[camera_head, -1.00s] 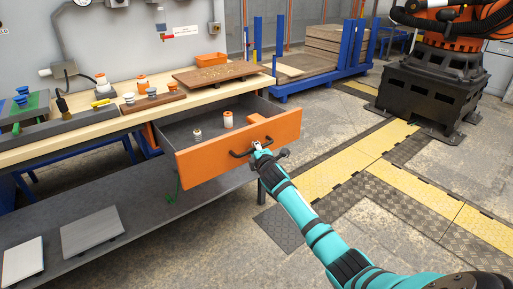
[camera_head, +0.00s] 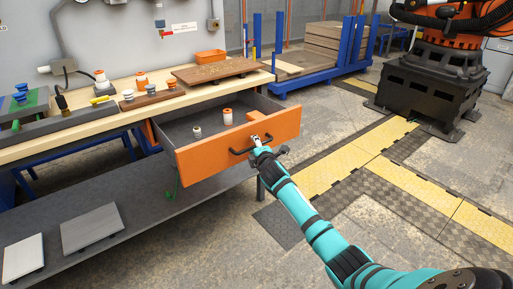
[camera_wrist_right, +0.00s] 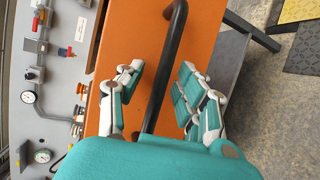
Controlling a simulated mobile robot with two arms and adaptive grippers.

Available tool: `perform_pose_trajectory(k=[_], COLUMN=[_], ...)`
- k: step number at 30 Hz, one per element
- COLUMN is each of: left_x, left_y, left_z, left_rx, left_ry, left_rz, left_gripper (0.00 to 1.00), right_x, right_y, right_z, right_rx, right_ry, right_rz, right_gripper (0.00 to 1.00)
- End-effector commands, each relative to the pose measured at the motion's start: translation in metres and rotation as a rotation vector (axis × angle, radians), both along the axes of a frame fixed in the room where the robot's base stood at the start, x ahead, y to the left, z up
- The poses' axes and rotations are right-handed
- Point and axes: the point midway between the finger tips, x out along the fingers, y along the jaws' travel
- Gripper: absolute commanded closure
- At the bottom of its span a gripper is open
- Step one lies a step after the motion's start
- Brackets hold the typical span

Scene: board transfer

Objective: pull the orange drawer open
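The orange drawer (camera_head: 205,160) under the workbench stands pulled far out, its inside showing. Its dark bar handle (camera_head: 238,153) is on the front panel. My right gripper (camera_head: 258,143) is at the right part of the handle. In the right wrist view the handle (camera_wrist_right: 166,70) runs between the two spread fingers of my right gripper (camera_wrist_right: 158,88), with gaps on both sides. The fingers are open around the handle and do not look closed on it. My left gripper is not in view.
The workbench top (camera_head: 130,120) holds a brown board (camera_head: 215,73) and several small parts. Open floor (camera_head: 385,235) lies at the right.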

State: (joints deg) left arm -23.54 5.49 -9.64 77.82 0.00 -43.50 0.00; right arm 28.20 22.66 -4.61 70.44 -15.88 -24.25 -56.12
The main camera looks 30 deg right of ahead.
Motion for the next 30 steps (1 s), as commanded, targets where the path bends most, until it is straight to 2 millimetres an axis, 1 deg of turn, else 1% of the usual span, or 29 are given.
perform_pose_trajectory(k=[4,8,15,21,25,30], left_x=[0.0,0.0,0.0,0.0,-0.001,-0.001], left_y=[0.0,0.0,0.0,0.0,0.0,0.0], left_z=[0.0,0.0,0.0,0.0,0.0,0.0], left_rx=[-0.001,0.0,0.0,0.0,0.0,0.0], left_ry=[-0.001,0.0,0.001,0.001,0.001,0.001], left_rz=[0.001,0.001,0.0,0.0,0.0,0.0], left_gripper=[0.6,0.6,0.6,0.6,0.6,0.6], right_x=[-0.007,-0.022,-0.063,-0.094,-0.106,-0.112], right_y=[0.002,0.007,0.021,0.031,0.035,0.037], right_z=[0.001,0.003,0.011,0.018,0.021,0.022], right_rx=[0.0,-0.001,-0.002,-0.002,-0.001,-0.001], right_ry=[0.0,0.0,0.001,0.001,0.0,-0.001], right_rz=[0.0,0.0,0.001,0.001,0.0,0.0], right_gripper=[0.64,0.64,0.64,0.64,0.64,0.64])
